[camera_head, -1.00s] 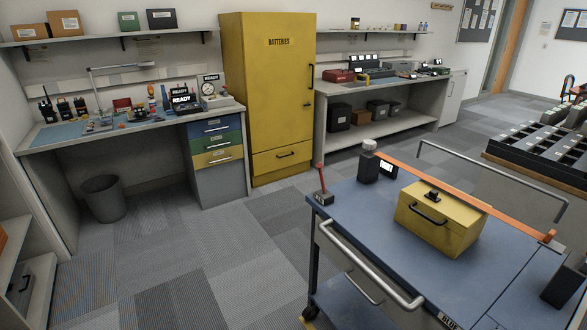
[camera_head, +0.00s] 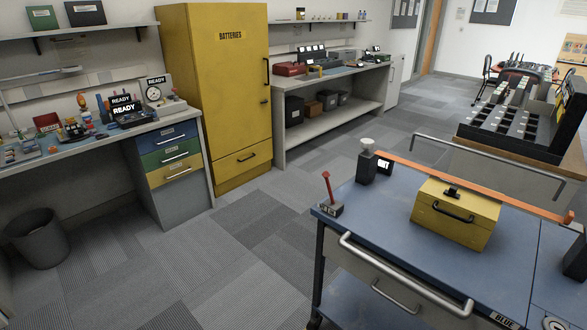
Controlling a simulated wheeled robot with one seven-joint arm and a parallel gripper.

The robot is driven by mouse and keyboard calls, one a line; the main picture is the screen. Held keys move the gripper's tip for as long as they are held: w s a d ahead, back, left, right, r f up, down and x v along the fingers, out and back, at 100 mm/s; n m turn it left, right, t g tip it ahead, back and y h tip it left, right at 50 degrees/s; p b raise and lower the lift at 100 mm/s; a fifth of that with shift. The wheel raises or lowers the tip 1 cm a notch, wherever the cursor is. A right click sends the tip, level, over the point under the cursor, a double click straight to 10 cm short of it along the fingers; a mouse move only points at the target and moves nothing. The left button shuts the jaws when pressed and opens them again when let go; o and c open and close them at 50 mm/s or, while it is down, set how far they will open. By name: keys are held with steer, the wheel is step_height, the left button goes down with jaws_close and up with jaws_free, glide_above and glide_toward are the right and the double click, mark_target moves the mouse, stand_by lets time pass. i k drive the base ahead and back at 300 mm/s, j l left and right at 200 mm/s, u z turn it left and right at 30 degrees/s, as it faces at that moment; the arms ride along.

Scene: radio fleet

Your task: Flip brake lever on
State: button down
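The brake lever (camera_head: 327,188) is a small red lever with a knob on top. It rises from a dark base (camera_head: 330,209) at the near-left corner of the blue cart top (camera_head: 370,208). It stands nearly upright, leaning slightly left at the top. I cannot tell from this whether it is on or off. My gripper and arm are not in view, and nothing touches the lever.
The cart's grey handle (camera_head: 400,278) juts out at the near side. Carpet (camera_head: 230,265) left of the cart is clear. A yellow batteries cabinet (camera_head: 222,110) stands behind.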

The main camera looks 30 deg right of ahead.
mark_target(325, 174)
steer(key=i, duration=0.9)
